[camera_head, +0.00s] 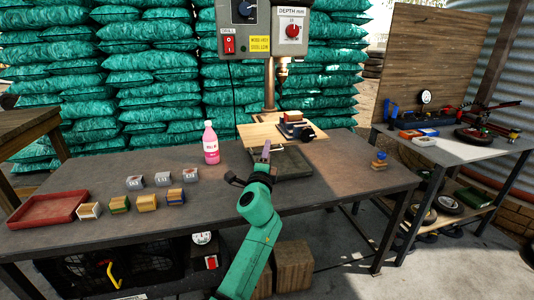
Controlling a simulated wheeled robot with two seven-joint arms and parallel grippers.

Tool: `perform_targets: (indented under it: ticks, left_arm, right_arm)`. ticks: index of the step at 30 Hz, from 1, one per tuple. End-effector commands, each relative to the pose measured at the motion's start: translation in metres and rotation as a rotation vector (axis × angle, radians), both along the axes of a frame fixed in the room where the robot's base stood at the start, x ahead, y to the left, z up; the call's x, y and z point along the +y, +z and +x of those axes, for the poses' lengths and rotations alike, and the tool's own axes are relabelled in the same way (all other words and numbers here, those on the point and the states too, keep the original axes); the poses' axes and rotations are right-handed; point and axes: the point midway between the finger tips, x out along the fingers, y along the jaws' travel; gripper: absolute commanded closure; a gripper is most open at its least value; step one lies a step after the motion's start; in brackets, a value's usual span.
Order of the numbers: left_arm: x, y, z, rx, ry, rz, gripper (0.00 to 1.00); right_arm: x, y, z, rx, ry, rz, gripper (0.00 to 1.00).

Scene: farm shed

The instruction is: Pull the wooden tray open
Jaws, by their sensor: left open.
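The wooden tray seems to be the flat, light-wood board (258,132) under the drill press, in the middle of the head view. Its left part is bare, and a small block-and-clamp piece (293,124) stands on its right part. My left gripper (263,158) reaches up from the bottom, just in front of the board's near edge. It is open with nothing seen between its fingers. I cannot tell whether it touches the board. My right gripper is out of view.
The drill press (270,75) rises behind the board. On the grey table (240,205) stand a pink bottle (211,143), several small blocks (147,202) and a red tray (48,209). A small stacked object (380,160) stands at the right. The table's front middle is mostly clear.

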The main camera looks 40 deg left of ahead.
Motion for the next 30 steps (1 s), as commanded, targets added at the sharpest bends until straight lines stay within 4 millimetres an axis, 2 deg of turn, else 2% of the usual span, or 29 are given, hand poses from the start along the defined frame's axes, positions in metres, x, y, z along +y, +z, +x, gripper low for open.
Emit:
perform_targets:
  ticks: [5,8,11,18,21,25,30]
  left_arm:
    - [-0.003,-0.002,-0.004,0.001,-0.001,0.0,0.56]
    - [-0.01,-0.005,-0.015,0.002,-0.001,-0.001,0.56]
    - [-0.022,-0.009,-0.034,0.001,-0.002,-0.002,0.56]
    - [-0.058,-0.023,-0.092,0.003,0.0,-0.003,0.56]
    - [-0.069,-0.026,-0.109,0.002,-0.001,-0.002,0.56]
    - [-0.076,-0.026,-0.121,0.001,0.001,-0.001,0.56]
    - [-0.077,-0.024,-0.122,0.0,0.0,0.0,0.56]
  right_arm:
    - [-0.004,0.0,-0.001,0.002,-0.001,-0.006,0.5]
    - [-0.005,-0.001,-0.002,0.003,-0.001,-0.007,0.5]
    - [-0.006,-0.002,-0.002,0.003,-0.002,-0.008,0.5]
    - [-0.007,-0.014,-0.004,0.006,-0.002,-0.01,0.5]
    - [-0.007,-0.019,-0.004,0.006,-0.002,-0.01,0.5]
    - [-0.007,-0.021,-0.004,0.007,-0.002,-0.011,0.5]
    - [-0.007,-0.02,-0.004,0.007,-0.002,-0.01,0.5]
